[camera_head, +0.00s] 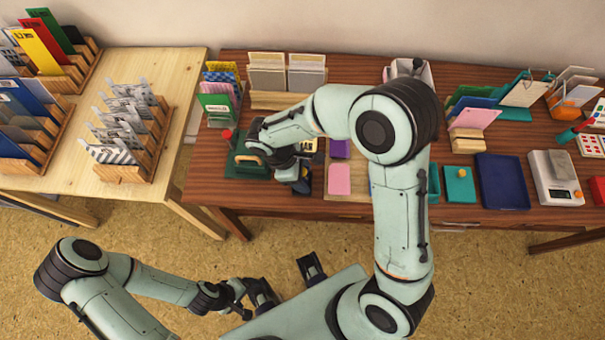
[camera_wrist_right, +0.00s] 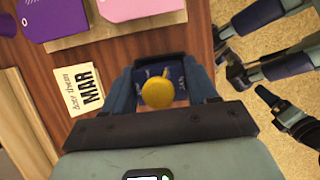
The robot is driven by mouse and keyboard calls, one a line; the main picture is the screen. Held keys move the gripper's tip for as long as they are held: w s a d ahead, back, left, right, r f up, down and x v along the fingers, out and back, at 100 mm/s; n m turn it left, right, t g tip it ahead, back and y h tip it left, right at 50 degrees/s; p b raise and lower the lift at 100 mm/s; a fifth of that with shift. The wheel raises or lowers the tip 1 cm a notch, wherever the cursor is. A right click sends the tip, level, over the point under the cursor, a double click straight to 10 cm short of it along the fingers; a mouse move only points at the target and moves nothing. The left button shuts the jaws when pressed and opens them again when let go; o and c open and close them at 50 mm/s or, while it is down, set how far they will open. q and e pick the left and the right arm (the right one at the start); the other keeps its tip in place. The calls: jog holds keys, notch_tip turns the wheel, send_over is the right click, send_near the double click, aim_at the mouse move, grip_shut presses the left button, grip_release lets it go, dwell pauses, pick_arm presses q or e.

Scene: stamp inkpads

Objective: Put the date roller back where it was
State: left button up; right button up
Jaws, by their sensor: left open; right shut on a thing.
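The date roller, dark blue with a round yellow knob (camera_wrist_right: 158,91), is between the fingers of my right gripper (camera_wrist_right: 161,88) in the right wrist view. The right gripper is shut on it. In the head view my right gripper (camera_head: 301,180) is at the front edge of the brown table, and the roller is mostly hidden there. A cream card marked "date them MAR" (camera_wrist_right: 83,91) lies left of the roller in the wrist view. My left gripper (camera_head: 287,284) is open and empty, low over the floor in front of the table.
A green mat (camera_head: 240,170) with a red-topped stamp (camera_head: 227,136) lies left of my right gripper. A pink pad (camera_head: 339,179) and a purple pad (camera_head: 338,149) lie to its right. A navy tray (camera_head: 502,182) is further right. My right arm covers the table's middle.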

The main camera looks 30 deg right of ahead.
jog(key=shift+f, duration=0.2)
jog(key=o, duration=1.1)
jog(key=shift+c, duration=0.2)
jog(key=shift+r, duration=0.25)
jog(key=p+v, duration=0.1)
jog(key=v, duration=1.1)
jog(key=shift+p, duration=0.3)
